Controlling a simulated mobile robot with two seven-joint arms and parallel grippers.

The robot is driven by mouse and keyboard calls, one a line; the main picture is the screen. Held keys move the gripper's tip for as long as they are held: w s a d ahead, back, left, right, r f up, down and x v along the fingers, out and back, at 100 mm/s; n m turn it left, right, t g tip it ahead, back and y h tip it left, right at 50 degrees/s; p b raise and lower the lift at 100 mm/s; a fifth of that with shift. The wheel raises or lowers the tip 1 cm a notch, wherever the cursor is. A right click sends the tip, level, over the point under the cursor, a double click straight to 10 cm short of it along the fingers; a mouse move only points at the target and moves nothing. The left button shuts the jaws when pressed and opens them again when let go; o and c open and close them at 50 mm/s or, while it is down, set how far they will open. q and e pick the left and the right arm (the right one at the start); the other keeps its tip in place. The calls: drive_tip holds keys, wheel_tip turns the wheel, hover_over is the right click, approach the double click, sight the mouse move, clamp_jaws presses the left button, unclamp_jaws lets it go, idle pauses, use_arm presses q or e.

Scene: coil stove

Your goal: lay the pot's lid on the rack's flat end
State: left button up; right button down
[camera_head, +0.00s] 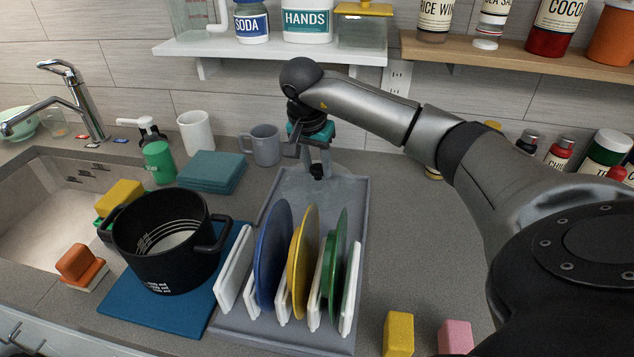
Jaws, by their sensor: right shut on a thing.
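The black pot (168,247) stands uncovered on a blue mat (135,305), left of the rack. The grey rack (352,205) has a flat far end and white slots in its near part, which hold a blue plate (271,252), a yellow plate (303,257) and a green plate (337,265). My right gripper (318,172) points down over the flat end and is shut on the dark knob of what seems to be a clear lid (296,183). The lid is faint against the rack; I cannot tell whether it touches it. My left gripper is out of view.
A grey mug (265,145) and folded teal cloths (212,172) stand close left of the flat end. Shelves with jars hang above. A yellow block (398,334) and a pink block (455,337) stand at the front right. The sink (40,215) is at left.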

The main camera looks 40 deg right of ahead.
sight(316, 175)
drive_tip(key=shift+f, duration=2.15)
drive_tip(key=shift+f+b, duration=0.2)
drive_tip(key=shift+b, duration=0.1)
drive_tip(key=shift+c, duration=2.3)
unclamp_jaws()
drive_tip(key=shift+r, duration=0.2)
drive_tip(key=p+v, duration=0.1)
drive_tip(key=v, duration=1.1)
